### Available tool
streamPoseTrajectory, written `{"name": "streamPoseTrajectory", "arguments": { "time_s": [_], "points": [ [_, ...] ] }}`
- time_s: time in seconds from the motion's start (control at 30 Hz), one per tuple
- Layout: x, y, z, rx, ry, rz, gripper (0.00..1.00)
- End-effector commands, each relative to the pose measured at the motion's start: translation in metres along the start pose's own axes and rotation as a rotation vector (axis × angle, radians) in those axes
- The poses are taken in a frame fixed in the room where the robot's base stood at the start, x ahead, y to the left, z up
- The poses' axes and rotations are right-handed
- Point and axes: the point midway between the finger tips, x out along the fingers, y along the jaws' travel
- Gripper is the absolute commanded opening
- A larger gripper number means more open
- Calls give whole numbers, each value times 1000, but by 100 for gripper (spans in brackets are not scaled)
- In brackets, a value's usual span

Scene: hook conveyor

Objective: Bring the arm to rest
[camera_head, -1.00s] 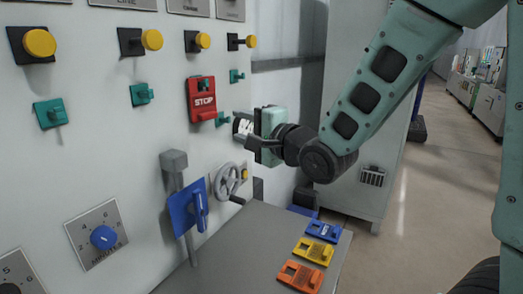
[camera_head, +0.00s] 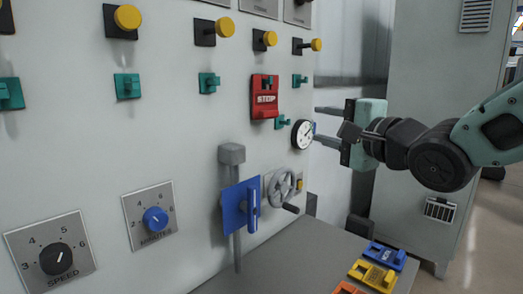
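My gripper (camera_head: 328,125) is at the right of the panel, reached by my green and black arm from the right edge. Its two dark fingers point left toward the panel and stand apart, with nothing seen between them. The fingertips are right of the round white gauge (camera_head: 302,134) and look clear of it, though the exact depth gap is hard to tell.
The white panel (camera_head: 190,120) carries a red STOP cover (camera_head: 264,97), yellow knobs, green hooks, a blue lever (camera_head: 241,208) and a handwheel (camera_head: 283,187). A grey table (camera_head: 290,260) below bears coloured tags (camera_head: 385,256). A grey cabinet (camera_head: 430,120) stands behind my gripper.

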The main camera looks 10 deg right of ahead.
Motion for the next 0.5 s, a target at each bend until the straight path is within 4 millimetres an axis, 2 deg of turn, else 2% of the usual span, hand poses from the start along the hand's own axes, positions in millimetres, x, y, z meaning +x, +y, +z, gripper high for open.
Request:
{"name": "streamPoseTrajectory", "arguments": {
  "time_s": [0.07, 0.17, 0.27, 0.37, 0.5],
  "points": [
    [1, 2, 2, -13, -1, 13, 39],
    [4, 20, 12, -107, -9, 105, 39],
    [3, 51, 32, -283, -51, 266, 39],
    [-8, 91, 58, -504, -154, 460, 39],
    [-42, 140, 96, -815, -397, 703, 39]
  ]
}}
